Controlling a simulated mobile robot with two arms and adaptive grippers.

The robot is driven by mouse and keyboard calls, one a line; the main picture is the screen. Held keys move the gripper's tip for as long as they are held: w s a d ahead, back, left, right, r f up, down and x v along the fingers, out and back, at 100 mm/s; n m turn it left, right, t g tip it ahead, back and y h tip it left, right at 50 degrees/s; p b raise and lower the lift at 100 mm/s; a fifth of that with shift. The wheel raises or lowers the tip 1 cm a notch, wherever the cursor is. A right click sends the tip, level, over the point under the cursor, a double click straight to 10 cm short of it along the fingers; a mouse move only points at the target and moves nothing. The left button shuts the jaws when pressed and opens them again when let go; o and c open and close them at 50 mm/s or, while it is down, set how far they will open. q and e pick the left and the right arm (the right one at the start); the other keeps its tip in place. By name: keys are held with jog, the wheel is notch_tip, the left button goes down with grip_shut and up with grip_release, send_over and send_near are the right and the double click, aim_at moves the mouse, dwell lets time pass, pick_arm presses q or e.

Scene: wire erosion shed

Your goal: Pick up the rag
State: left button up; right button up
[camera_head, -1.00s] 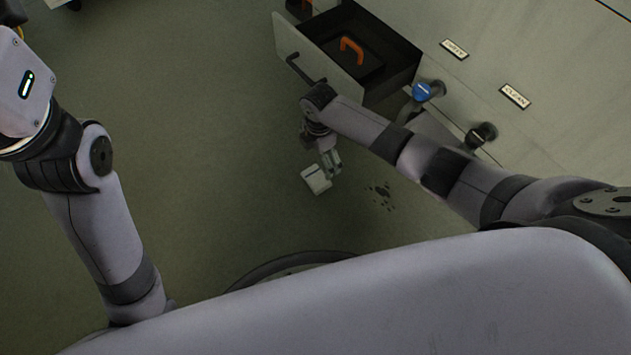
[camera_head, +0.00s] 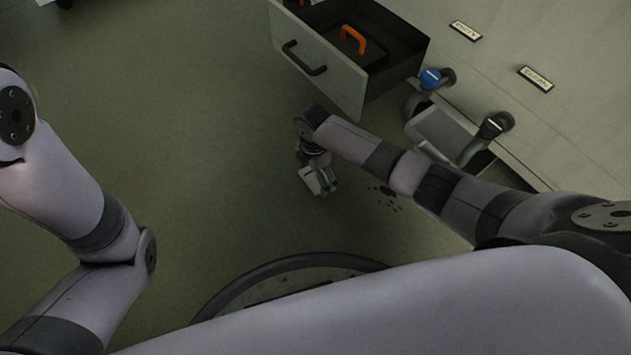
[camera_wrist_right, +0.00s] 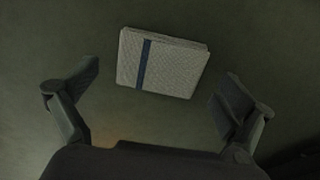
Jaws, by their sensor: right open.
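The rag is a folded pale cloth (camera_wrist_right: 178,68) with a dark blue stripe, lying flat on the floor in the right wrist view. In the head view the rag (camera_head: 313,182) is a small white patch partly hidden by my right gripper. My right gripper (camera_wrist_right: 156,100) is open, its two fingers spread to either side of and a little short of the rag, with nothing between them. In the head view my right gripper (camera_head: 325,178) points down at the floor over the rag. My left arm is at the left, with its gripper out of the picture.
An open drawer (camera_head: 345,88) holding a case with an orange handle (camera_head: 353,39) juts out above my right forearm. Blue (camera_head: 431,79) and black (camera_head: 488,132) fixtures stick out under labelled panels. Dark spots (camera_head: 388,196) mark the floor by my right arm. Floor at the left is clear.

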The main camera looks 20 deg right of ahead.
jog(key=shift+f, duration=0.15)
jog(key=shift+c, duration=0.3)
jog(key=c, duration=1.1)
